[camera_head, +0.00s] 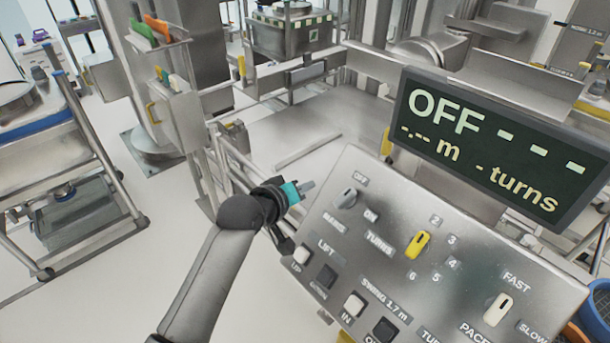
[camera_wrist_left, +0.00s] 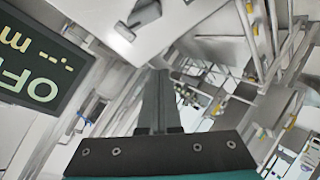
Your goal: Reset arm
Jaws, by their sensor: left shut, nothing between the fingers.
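My left gripper (camera_head: 306,186) is at the left edge of the sloped metal control panel (camera_head: 390,215), close to the grey OFF/ON knob (camera_head: 345,198). Its fingers are together with nothing between them. The left wrist view shows the shut fingers (camera_wrist_left: 157,88) in front of the camera, with part of the panel above. I cannot tell whether the fingertips touch the panel. The panel also carries a yellow numbered knob (camera_head: 417,244) and a white pace knob (camera_head: 497,309). The dark display (camera_head: 490,150) reads OFF with dashes. My right gripper is out of view.
White and dark push buttons (camera_head: 353,304) line the panel's lower left. A metal rail and a document holder (camera_head: 170,90) stand behind my left arm. A cart (camera_head: 90,205) is at the left, with open floor between. A blue bin (camera_head: 597,310) is at lower right.

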